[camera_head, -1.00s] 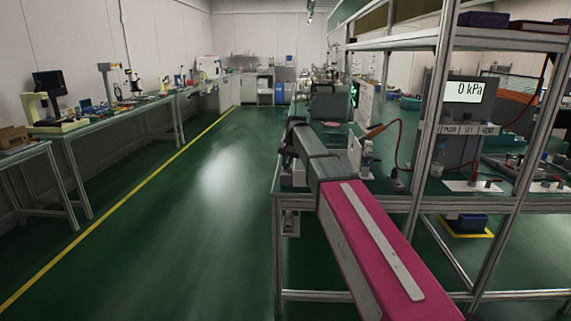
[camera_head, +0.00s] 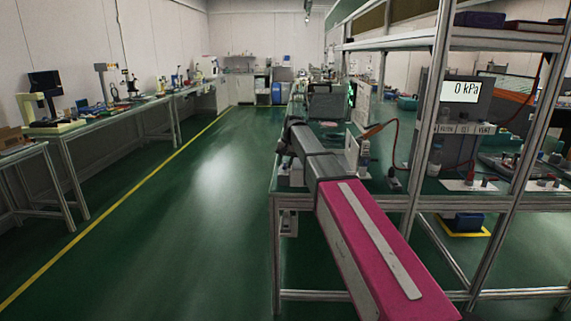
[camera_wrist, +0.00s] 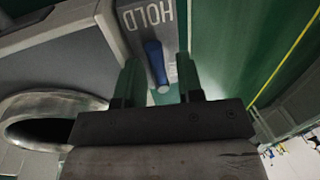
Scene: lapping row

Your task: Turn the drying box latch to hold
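In the wrist view a blue latch handle (camera_wrist: 155,62) lies on a grey plate (camera_wrist: 134,22) lettered HOLD, which reads upside down, with smaller lettering partly hidden lower down. My gripper (camera_wrist: 160,82) has its two dark green fingers apart, one on each side of the handle's lower end. A gap shows on both sides, and I cannot tell whether either finger touches it. The plate sits on the edge of a grey housing (camera_wrist: 70,38), seemingly the drying box. In the head view my arm hides the gripper and the latch.
A round metal-rimmed opening (camera_wrist: 45,118) lies left of my gripper in the wrist view. In the head view the right bench (camera_head: 410,195) carries a pressure display reading 0 kPa (camera_head: 461,91), bottles and cables under a metal frame. The green aisle floor (camera_head: 200,220) to the left is clear.

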